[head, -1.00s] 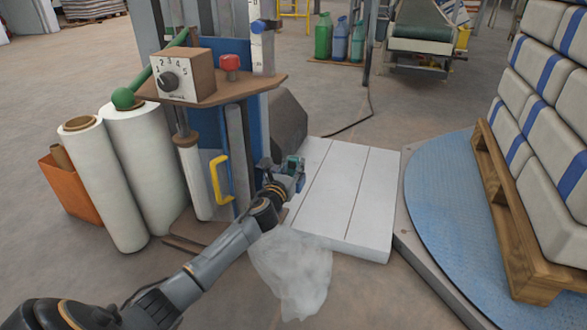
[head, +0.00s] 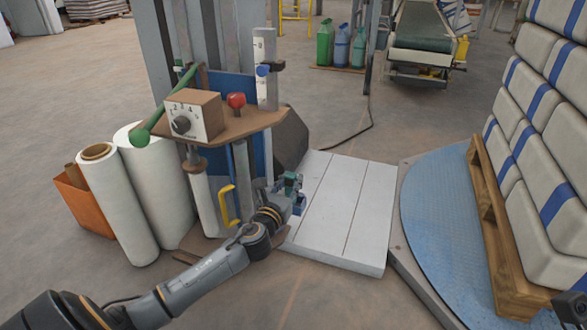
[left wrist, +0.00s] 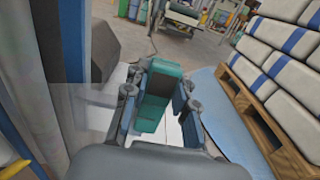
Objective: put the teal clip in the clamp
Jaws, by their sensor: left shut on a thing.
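My left gripper (head: 294,197) is shut on the teal clip (left wrist: 156,92). The clip is a blocky teal piece between the two fingers in the left wrist view, and it shows small in the head view (head: 290,182). The gripper is in front of the filler's column, above the near left part of the white slatted platform. I cannot tell which part of the filler is the clamp.
White film rolls (head: 122,205) stand left. The white platform (head: 345,215) is bare; a pallet of sacks (head: 535,170) stands right.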

